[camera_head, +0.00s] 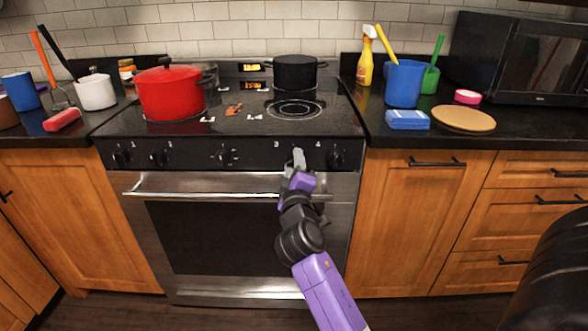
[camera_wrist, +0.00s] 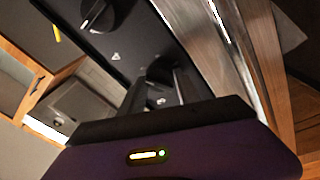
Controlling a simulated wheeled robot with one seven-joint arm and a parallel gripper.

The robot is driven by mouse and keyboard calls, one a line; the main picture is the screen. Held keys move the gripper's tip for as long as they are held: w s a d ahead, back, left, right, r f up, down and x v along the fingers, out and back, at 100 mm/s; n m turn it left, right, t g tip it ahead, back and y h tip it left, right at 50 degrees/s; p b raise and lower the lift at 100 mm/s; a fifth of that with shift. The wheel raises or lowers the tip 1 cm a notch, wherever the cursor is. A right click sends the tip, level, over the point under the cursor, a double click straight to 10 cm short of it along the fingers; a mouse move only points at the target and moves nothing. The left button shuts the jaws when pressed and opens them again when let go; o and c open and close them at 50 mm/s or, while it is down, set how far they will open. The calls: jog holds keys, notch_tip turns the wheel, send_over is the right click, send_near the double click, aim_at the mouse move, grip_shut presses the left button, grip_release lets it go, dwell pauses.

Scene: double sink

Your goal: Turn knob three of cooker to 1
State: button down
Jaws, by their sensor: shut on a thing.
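The cooker (camera_head: 180,152) has a black front panel with several dark knobs and printed numbers. My gripper (camera_head: 298,158) is at the panel just right of the printed 3, shut on knob three and hiding most of it in the head view. In the wrist view, the two dark fingers of my gripper (camera_wrist: 158,92) stand on either side of knob three (camera_wrist: 160,72). Its pointer and setting cannot be read. Knob four (camera_head: 336,160) is just right of my gripper. Another knob (camera_wrist: 98,14) shows at the top of the wrist view.
The oven door handle (camera_head: 200,193) runs across below the knobs, and my arm passes in front of it. A red pot (camera_head: 170,95) and a black pot (camera_head: 295,73) stand on the cooktop. Worktops flank the cooker. The floor in front is clear.

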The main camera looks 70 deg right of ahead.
jog(key=shift+f, duration=0.1)
dwell(0.3)
jog(key=c, duration=0.9)
grip_release()
jog(key=shift+a, duration=0.1)
jog(key=v, duration=0.7)
jog(key=shift+s+a+b, duration=0.15)
jog(key=shift+a+b, duration=0.1)
jog(key=shift+b, duration=0.05)
